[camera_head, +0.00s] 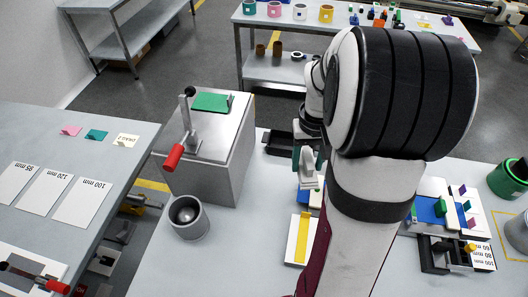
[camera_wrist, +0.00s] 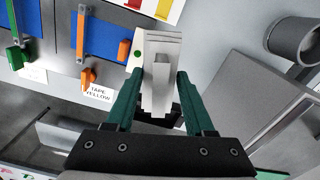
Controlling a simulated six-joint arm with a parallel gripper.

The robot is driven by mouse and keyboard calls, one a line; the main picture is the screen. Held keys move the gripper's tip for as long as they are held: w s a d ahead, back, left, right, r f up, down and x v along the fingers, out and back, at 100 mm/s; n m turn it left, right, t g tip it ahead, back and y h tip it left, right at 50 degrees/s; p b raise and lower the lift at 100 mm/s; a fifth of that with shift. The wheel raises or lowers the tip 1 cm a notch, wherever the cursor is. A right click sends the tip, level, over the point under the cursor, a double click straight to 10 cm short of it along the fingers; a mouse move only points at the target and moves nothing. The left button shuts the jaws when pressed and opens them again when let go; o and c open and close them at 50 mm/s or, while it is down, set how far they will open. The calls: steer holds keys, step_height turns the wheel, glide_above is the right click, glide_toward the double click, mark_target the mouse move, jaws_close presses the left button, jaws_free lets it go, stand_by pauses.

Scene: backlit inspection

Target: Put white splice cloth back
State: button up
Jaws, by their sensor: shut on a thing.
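My gripper (camera_wrist: 155,95) has two green fingers, shut on a pale white-grey piece (camera_wrist: 160,50) with a raised grip tab, which I take to be the white splice cloth. The piece is held above the bench in the wrist view, beside a blue panel. In the head view my gripper (camera_head: 309,158) is left of my arm, with the pale piece (camera_head: 308,172) at its tips. My arm hides part of the bench around it, and I cannot see the piece's underside.
A grey metal box (camera_head: 207,150) with a red-handled lever and a grey cup (camera_head: 188,217) stand to the left. A dark tray (camera_head: 279,143) is behind.

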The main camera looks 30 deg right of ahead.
steer(key=s+d+f+m, duration=0.3)
steer(key=s+f, duration=0.2)
steer(key=s, duration=0.1)
glide_above(285, 194)
step_height(285, 194, down, 7)
steer(key=shift+s+r, duration=0.1)
step_height(285, 194, down, 3)
steer(key=shift+a+f, duration=0.1)
steer(key=shift+f, duration=0.3)
steer(key=shift+f, duration=0.2)
steer(key=o, duration=1.3)
